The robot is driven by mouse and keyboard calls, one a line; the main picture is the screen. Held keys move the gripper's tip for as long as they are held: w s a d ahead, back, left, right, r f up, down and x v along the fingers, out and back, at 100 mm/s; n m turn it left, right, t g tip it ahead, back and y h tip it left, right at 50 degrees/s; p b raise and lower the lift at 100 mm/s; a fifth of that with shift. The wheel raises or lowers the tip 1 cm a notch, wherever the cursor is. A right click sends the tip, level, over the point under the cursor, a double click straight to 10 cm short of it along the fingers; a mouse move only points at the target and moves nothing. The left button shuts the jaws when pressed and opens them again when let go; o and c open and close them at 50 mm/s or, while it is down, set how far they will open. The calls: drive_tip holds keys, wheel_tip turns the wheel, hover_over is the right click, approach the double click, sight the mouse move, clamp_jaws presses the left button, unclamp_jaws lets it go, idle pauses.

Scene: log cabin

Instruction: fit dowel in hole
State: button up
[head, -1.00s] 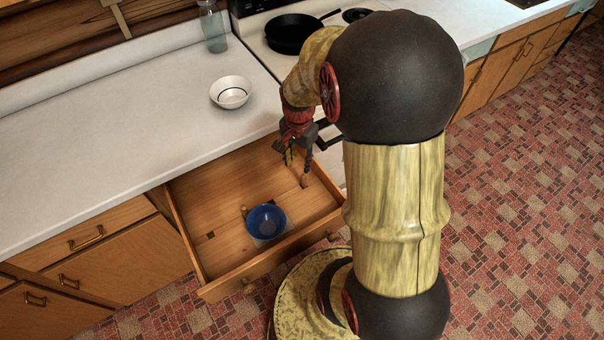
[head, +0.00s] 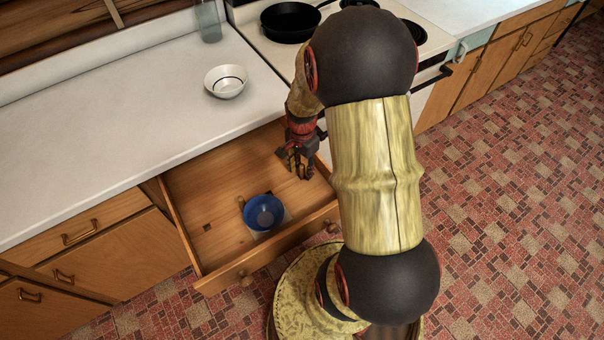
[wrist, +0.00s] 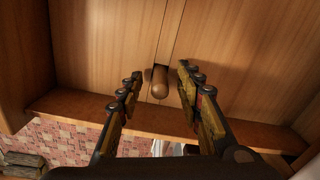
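The wooden dowel (wrist: 159,83) has a rounded end and is on the drawer floor in the wrist view. It shows between my gripper's two fingertips (wrist: 158,76), with a gap on each side. My gripper (head: 300,174) is open and low in the right part of the open drawer (head: 225,186); in the head view it hides the dowel. A small dark square (head: 208,227), which looks like a hole, is in the drawer floor at the left. A small wooden piece (head: 241,202) sits beside the blue bowl.
The blue bowl (head: 263,213) stands on a pale square near the drawer's front wall (head: 270,252). A white bowl (head: 226,82) and a glass jar (head: 208,20) are on the counter (head: 120,120). A black pan (head: 290,20) is on the stove. The drawer's left part is largely clear.

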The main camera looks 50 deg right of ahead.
drive_tip(key=shift+c, duration=0.4)
drive_tip(key=c, duration=0.8)
drive_tip(key=shift+c, duration=0.3)
drive_tip(key=shift+r, duration=0.15)
